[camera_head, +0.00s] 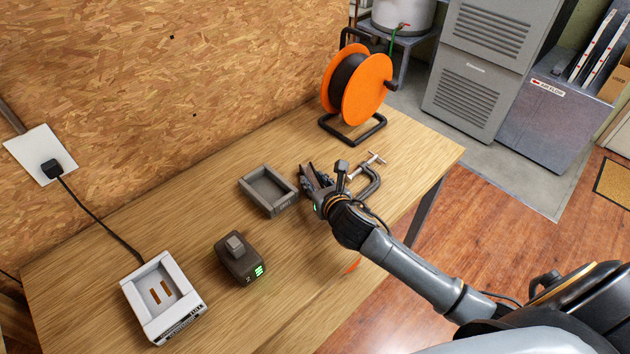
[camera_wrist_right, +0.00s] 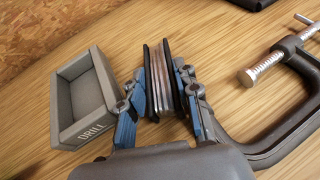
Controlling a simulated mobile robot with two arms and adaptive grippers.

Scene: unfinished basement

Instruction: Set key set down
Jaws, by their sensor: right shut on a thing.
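My right gripper (camera_head: 316,182) is over the wooden table, between the grey tray and the C-clamp. In the right wrist view, the right gripper (camera_wrist_right: 172,92) is shut on the key set (camera_wrist_right: 183,72), a folded tool with dark side plates and metal keys between them. The key set stands on edge between the blue-padded fingers. Whether its lower side touches the table is hidden. In the head view the gripper mostly covers it. My left gripper is not in view.
Close left is the open, empty grey tray (camera_head: 250,196) marked DRILL. The C-clamp (camera_head: 371,180) lies close right. An orange cable reel (camera_head: 362,92) stands at the back. A battery (camera_head: 240,262) and a white charger (camera_head: 139,292) are at the front left. Bare wood lies behind the tray.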

